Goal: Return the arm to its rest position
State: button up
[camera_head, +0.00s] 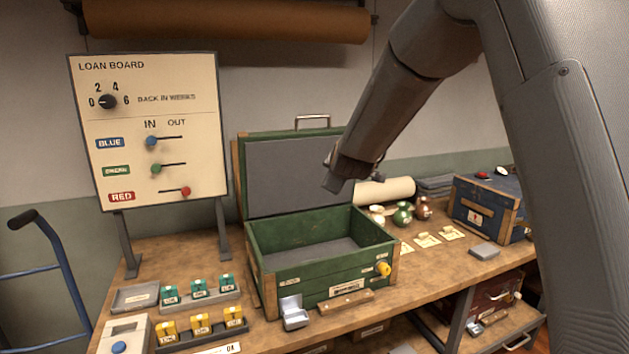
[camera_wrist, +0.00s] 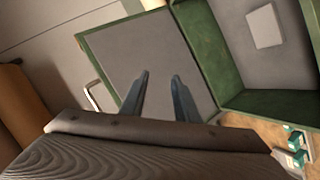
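My arm reaches in from the upper right in the head view, and my gripper (camera_head: 338,178) hangs in front of the raised lid of the green chest (camera_head: 322,270), above the chest's body. In the wrist view the two fingers of my gripper (camera_wrist: 160,76) stand apart with nothing between them. Behind them shows the grey inside of the lid (camera_wrist: 133,52). The open chest (camera_wrist: 264,102) is at the upper right there, with a pale rectangular piece (camera_wrist: 265,26) on its grey inner surface. My gripper appears clear of the chest.
A loan board (camera_head: 145,130) stands at the left. A blue chest (camera_head: 488,208), bottles (camera_head: 403,214) and a pale roll (camera_head: 384,191) are at the right. A brown roll (camera_head: 225,18) hangs above.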

jog(key=s+d+f+m+g, duration=0.4)
jog(key=s+f, duration=0.2)
jog(key=s, duration=0.8)
jog(key=s+d+f+m+g+h+b, duration=0.1)
jog(key=s+d+f+m+g, duration=0.2)
jog(key=s+f, duration=0.4)
jog(key=s+d+f+m+g, duration=0.4)
jog(key=s+d+f+m, duration=0.2)
jog(key=s, duration=1.5)
jog(key=shift+s+d+f+g, duration=0.2)
jog(key=shift+d+f+g, duration=0.1)
jog(key=shift+d+f, duration=0.2)
